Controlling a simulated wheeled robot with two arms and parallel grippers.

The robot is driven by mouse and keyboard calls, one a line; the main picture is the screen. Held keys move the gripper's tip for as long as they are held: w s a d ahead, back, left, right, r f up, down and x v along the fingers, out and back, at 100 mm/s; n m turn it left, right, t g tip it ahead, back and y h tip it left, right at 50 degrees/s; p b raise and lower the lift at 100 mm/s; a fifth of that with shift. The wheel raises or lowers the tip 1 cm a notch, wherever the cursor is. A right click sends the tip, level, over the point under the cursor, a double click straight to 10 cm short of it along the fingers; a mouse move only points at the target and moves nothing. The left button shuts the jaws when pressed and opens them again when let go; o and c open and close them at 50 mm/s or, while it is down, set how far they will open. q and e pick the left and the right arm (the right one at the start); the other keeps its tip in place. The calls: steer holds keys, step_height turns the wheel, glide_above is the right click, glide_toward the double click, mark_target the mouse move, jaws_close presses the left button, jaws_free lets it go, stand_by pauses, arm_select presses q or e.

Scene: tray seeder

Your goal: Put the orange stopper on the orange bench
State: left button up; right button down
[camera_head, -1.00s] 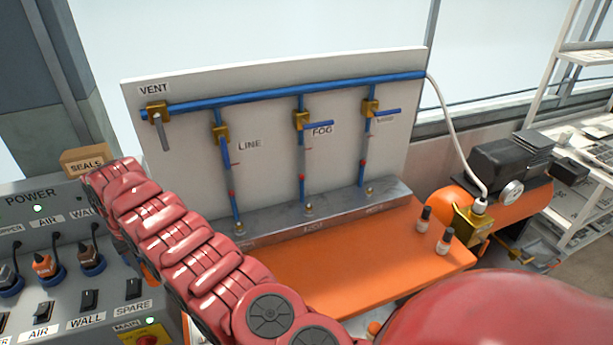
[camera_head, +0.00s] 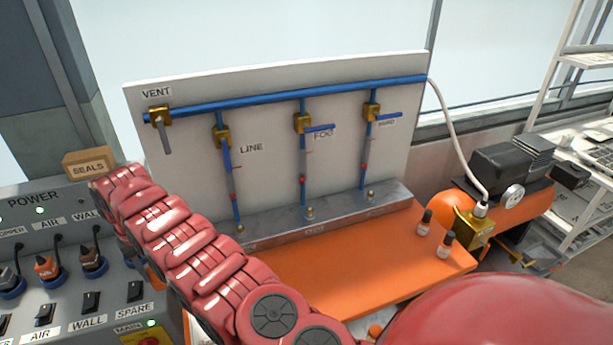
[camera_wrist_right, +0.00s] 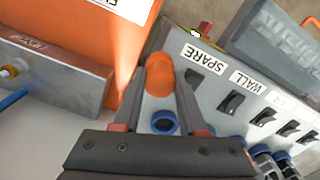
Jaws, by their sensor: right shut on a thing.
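The orange stopper (camera_wrist_right: 160,76) is between the fingers of my right gripper (camera_wrist_right: 165,75) in the right wrist view, and the gripper is shut on it. A blue ring socket (camera_wrist_right: 165,122) shows beyond the fingers, near the SPARE switch. The orange bench (camera_head: 345,262) stands in front of the white pipe board in the head view. Its orange face (camera_wrist_right: 75,50) is left of the gripper in the right wrist view, apart from the stopper. In the head view my red arm hides the gripper and part of the bench. My left gripper does not show.
The grey power panel (camera_head: 65,300) with switches and plugs stands left of the bench. A metal rail (camera_head: 325,222) and blue pipes (camera_head: 285,98) line the bench's back. Two small bottles (camera_head: 435,232) stand at its right end. The bench's front middle is clear.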

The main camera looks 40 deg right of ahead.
steer(key=shift+f, duration=0.15)
steer(key=shift+d+f, duration=0.15)
steer(key=shift+f+n+p, duration=0.3)
steer(key=shift+n+p, duration=0.1)
steer(key=shift+p, duration=0.05)
stand_by(0.6)
